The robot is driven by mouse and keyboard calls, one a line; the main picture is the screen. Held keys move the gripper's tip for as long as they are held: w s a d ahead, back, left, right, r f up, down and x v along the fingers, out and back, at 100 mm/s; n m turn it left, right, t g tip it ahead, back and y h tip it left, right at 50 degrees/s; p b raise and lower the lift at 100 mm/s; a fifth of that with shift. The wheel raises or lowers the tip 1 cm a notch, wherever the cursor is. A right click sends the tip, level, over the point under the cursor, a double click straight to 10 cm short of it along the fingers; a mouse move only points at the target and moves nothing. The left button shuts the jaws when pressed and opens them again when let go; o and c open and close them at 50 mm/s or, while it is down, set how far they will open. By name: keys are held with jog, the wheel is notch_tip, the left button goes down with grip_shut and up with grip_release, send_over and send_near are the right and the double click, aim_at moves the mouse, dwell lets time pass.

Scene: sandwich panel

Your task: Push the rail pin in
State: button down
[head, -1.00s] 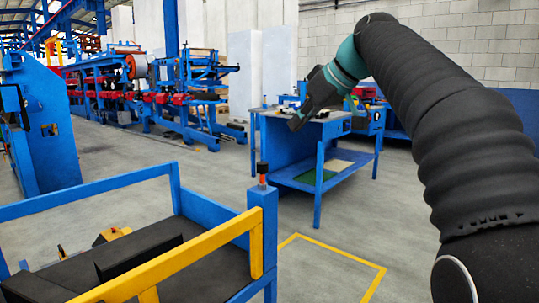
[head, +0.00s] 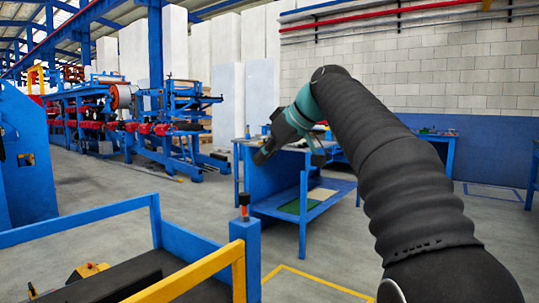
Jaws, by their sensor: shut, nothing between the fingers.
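The rail pin (head: 244,207) stands upright on top of the blue corner post in the lower middle of the head view. It has a black cap, with an orange-red band below it that still shows above the post top. My gripper (head: 259,160) is at the end of my black-sleeved arm, up and to the right of the pin in the picture, apart from it. Its fingers are dark and small against the workbench behind, and they look closed and empty.
The blue post (head: 246,252) joins blue rails and a yellow rail (head: 190,280) around a dark bed. A blue workbench (head: 300,190) stands behind my gripper. Yellow floor lines (head: 315,283) mark clear grey floor right of the post. Blue machinery (head: 25,160) stands at left.

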aim_at(249, 199)
jog(key=shift+w+a+f+b, duration=0.3)
jog(key=shift+w+a+f, duration=0.15)
jog(key=shift+f, duration=0.8)
jog(key=shift+w+a+f+b, duration=0.35)
jog(key=shift+a+f, duration=0.25)
jog(key=shift+f, duration=0.7)
jog(key=shift+w+a+f+b, duration=0.25)
jog(key=shift+w+a+f, duration=0.25)
jog(key=shift+f, duration=0.75)
jog(key=shift+f+b, duration=1.1)
jog(key=shift+f, duration=0.6)
jog(key=w+a+r+p+v, duration=0.1)
jog(key=p+v, duration=0.3)
jog(key=v, duration=0.9)
jog(key=shift+a+r+p, duration=0.3)
jog(key=shift+r, duration=0.55)
